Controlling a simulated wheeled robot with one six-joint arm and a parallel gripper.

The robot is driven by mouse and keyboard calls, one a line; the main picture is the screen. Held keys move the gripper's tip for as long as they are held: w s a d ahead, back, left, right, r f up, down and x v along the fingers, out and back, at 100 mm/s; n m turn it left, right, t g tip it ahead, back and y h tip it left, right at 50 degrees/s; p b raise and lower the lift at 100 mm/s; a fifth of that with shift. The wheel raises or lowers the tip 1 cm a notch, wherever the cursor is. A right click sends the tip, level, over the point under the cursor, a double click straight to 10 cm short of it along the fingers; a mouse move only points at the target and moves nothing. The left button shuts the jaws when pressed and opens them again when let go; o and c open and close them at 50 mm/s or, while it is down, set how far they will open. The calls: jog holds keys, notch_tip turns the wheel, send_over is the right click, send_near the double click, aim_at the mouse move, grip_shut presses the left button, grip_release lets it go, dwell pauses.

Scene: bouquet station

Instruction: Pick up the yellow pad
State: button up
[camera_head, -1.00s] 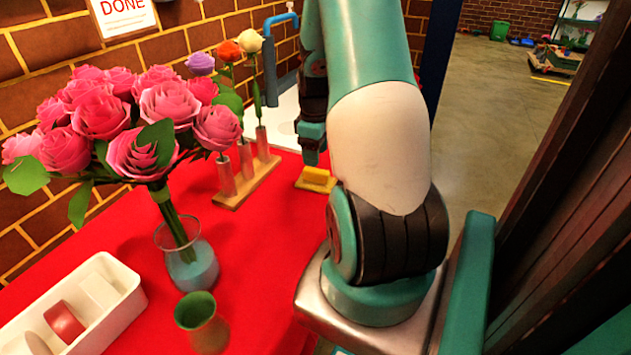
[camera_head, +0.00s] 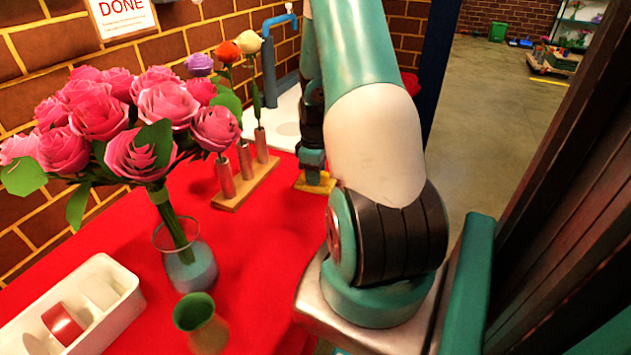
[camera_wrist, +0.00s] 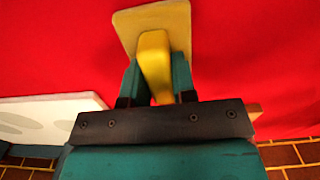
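The yellow pad (camera_wrist: 154,60) is a small block standing on a flat tan base (camera_wrist: 178,14) on the red table. My gripper (camera_wrist: 155,78) is down over it, with one teal finger on each side of the pad. The fingers look open, with the pad between them; whether they touch it is hard to tell. In the head view my gripper (camera_head: 313,178) hides most of the pad, and only the edges of the base (camera_head: 300,186) show.
A wooden rack (camera_head: 232,201) with metal tubes holding flowers stands just left of my gripper. A vase (camera_head: 190,272) with pink roses, a green cup (camera_head: 207,325) and a white tray (camera_head: 122,308) stand nearer. A sink (camera_head: 285,135) and brick wall lie behind.

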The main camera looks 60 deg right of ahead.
jog(key=shift+c, duration=1)
notch_tip(320, 180, up, 20)
jog(key=p, duration=0.1)
jog(key=shift+p, duration=0.3)
